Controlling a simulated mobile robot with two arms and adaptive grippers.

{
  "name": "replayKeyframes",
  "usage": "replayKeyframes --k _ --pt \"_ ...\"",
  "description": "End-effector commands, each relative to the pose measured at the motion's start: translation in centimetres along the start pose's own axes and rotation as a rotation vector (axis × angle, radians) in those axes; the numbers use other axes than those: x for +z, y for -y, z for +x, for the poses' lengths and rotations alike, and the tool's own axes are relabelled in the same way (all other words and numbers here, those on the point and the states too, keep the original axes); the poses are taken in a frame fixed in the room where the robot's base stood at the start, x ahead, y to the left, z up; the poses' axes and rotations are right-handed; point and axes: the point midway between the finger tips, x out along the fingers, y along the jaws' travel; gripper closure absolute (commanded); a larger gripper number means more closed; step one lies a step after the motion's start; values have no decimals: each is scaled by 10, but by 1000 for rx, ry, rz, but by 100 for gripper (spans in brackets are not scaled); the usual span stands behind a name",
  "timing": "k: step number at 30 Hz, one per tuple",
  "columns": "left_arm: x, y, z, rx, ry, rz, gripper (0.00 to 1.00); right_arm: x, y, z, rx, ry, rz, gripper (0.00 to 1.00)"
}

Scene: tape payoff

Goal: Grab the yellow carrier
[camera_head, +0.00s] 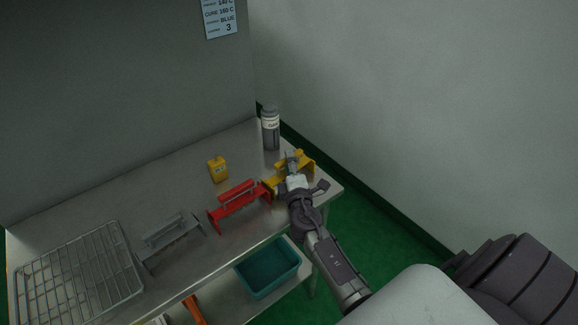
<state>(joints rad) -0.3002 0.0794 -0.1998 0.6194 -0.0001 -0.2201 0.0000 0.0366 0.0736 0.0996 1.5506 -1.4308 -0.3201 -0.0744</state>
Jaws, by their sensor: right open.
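The yellow carrier (307,160) stands near the right end of the metal table, partly hidden by my right gripper. My right gripper (292,163) is open and over the middle of the carrier, with no visible grip on it. Whether its fingers touch the carrier I cannot tell. My left gripper is not in view.
A red carrier (238,203) and a grey carrier (172,238) stand left of it. A wire rack (78,278) lies at the far left. A small yellow device (218,169) and a grey bottle (270,130) stand behind. A teal bin (268,270) sits on the lower shelf.

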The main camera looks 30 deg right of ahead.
Motion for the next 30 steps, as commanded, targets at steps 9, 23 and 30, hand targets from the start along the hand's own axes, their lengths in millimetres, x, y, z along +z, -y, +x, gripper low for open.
replayKeyframes --k 9,23,30 --pt "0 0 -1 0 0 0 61 0 0 21 0 -1 0 52" --pt "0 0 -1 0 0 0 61 0 1 20 -1 0 0 100" --pt "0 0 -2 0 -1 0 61 0 0 20 1 -1 1 100"
